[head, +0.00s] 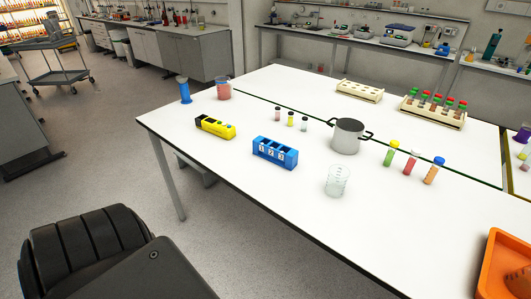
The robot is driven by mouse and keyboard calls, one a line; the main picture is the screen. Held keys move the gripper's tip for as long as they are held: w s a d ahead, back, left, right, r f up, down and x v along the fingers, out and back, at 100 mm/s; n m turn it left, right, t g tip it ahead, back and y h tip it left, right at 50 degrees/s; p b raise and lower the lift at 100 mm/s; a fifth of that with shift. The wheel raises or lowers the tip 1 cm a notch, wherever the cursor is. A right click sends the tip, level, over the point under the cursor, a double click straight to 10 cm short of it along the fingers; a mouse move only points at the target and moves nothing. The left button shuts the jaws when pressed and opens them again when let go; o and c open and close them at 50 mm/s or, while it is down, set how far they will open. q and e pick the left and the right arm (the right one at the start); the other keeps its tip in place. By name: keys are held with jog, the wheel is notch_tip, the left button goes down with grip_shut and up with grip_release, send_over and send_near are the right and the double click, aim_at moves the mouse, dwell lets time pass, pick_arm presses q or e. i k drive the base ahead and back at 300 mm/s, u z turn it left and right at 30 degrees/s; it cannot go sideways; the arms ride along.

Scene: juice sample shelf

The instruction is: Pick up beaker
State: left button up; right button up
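A clear, empty-looking glass beaker (337,182) stands upright on the white table near its front edge. A second beaker-like vessel (223,88) with reddish contents stands at the table's far left. Neither of my grippers shows in the head view, so I cannot see their fingers. Nothing touches the clear beaker.
A blue numbered rack (275,152) stands left of the clear beaker, a grey pot (347,136) behind it. Capped tubes (411,162) stand to the right. An orange tray (504,265) is at lower right. The table in front of the tubes is clear.

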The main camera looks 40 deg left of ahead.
aim_at(339, 175)
jog(key=u, duration=0.7)
jog(key=k, duration=0.5)
jog(key=u, duration=1.6)
jog(key=i, duration=1.15)
jog(key=z, duration=2.65)
